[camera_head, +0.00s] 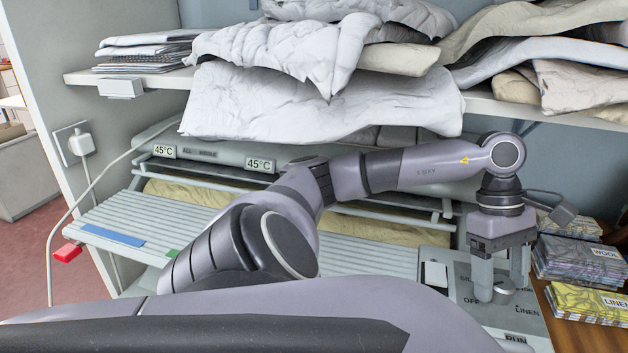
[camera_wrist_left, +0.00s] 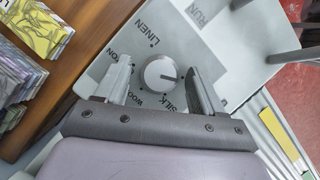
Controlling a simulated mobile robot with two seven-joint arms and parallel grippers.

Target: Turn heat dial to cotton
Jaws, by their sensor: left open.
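The round grey heat dial (camera_head: 502,293) sits on the control panel (camera_head: 440,293) at the right end of the ironer. My left gripper (camera_head: 501,283) points down over it, open, with one finger on each side. In the left wrist view, the dial (camera_wrist_left: 160,73) lies between the two fingers (camera_wrist_left: 158,75), with a visible gap on each side. Its dark pointer mark faces right, toward the right finger. LINEN and SILK labels are readable around it; the wool and cotton labels are partly hidden by the gripper. OFF shows in the head view, left of the dial. My right gripper is not in view.
Stacks of packed cloth (camera_head: 578,258) labelled WOOL and LINEN lie on the wooden table right of the panel. The ironer's slatted feed board (camera_head: 130,222) is at left. A shelf (camera_head: 140,79) with white and beige linens hangs over the machine.

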